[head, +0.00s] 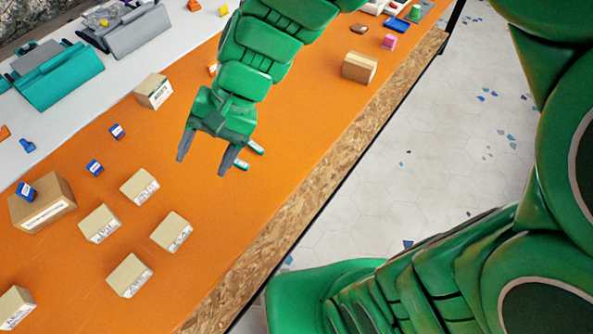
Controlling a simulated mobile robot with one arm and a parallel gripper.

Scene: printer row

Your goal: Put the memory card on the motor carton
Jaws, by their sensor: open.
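My gripper (203,166) is open and empty, with its two dark fingers spread above the orange table. Several cartons with printed labels stand to its left; the labels are too small to read, so I cannot tell which is the motor carton. One taller carton (155,90) is up and left of the gripper. A wide brown carton (42,205) at the left bears a small blue item (26,191). Similar blue items with white labels (117,131) (95,167) lie on the table. I cannot tell which small item is the memory card.
Small green-and-white pieces (255,147) lie just right of the gripper. Pale cartons (139,187) (171,231) (129,275) stand at lower left. A brown box (359,67) is near the table's chipboard edge (290,214). A teal printer-like device (58,78) is at the back left.

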